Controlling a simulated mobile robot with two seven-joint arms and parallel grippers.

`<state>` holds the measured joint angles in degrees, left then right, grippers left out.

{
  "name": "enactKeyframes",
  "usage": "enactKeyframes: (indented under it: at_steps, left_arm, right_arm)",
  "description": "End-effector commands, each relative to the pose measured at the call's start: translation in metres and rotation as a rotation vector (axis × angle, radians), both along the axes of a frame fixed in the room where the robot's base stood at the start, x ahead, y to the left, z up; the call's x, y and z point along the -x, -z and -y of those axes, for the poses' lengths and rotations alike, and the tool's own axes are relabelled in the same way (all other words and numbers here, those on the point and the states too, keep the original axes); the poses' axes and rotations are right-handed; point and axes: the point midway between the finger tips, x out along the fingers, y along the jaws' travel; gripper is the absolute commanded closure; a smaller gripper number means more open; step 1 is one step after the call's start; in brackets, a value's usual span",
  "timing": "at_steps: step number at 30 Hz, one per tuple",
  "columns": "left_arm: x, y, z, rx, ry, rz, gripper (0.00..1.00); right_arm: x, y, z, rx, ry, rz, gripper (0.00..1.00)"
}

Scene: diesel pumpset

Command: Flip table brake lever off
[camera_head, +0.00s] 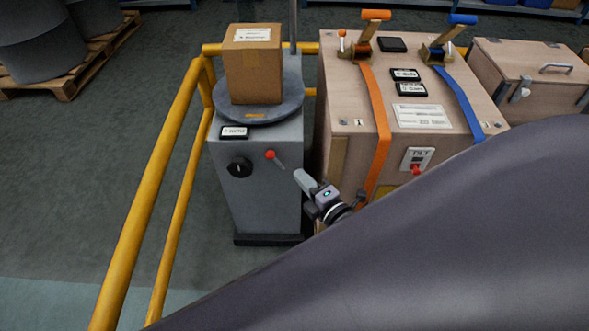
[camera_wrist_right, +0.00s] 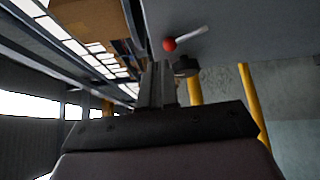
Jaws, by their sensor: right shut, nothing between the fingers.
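The table brake lever (camera_head: 277,161) is a short pale rod with a red ball knob on the front of a grey pedestal (camera_head: 262,205). Its red knob points up and to the left in the head view. It also shows in the right wrist view (camera_wrist_right: 183,39), beyond my fingertips. My right gripper (camera_head: 299,176) is shut and empty, just to the lower right of the lever. In the right wrist view my closed fingers (camera_wrist_right: 158,72) point toward the pedestal and look apart from the red knob. My left gripper is not in view.
A round turntable (camera_head: 285,108) with a cardboard box (camera_head: 253,72) tops the pedestal. A black dial (camera_head: 239,167) sits left of the lever. A yellow rail (camera_head: 150,190) runs along the left. A strapped wooden crate (camera_head: 345,95) stands close on the right.

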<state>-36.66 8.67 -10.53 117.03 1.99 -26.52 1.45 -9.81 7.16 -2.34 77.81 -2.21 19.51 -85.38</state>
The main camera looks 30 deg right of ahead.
Motion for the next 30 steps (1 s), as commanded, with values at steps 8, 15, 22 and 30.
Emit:
enactKeyframes:
  at_steps: [8, 15, 22, 30]
  left_arm:
    - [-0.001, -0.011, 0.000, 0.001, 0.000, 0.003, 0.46]
    - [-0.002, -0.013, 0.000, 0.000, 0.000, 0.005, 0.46]
    - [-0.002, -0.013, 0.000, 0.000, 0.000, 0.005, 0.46]
    - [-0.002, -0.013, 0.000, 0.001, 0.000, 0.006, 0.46]
  right_arm:
    - [0.043, -0.009, 0.001, -0.002, 0.000, -0.002, 1.00]
    - [0.057, -0.012, 0.002, -0.001, 0.000, 0.002, 1.00]
    - [0.057, -0.012, 0.002, -0.001, 0.000, 0.002, 1.00]
    - [0.057, -0.011, 0.002, -0.001, 0.000, 0.001, 1.00]
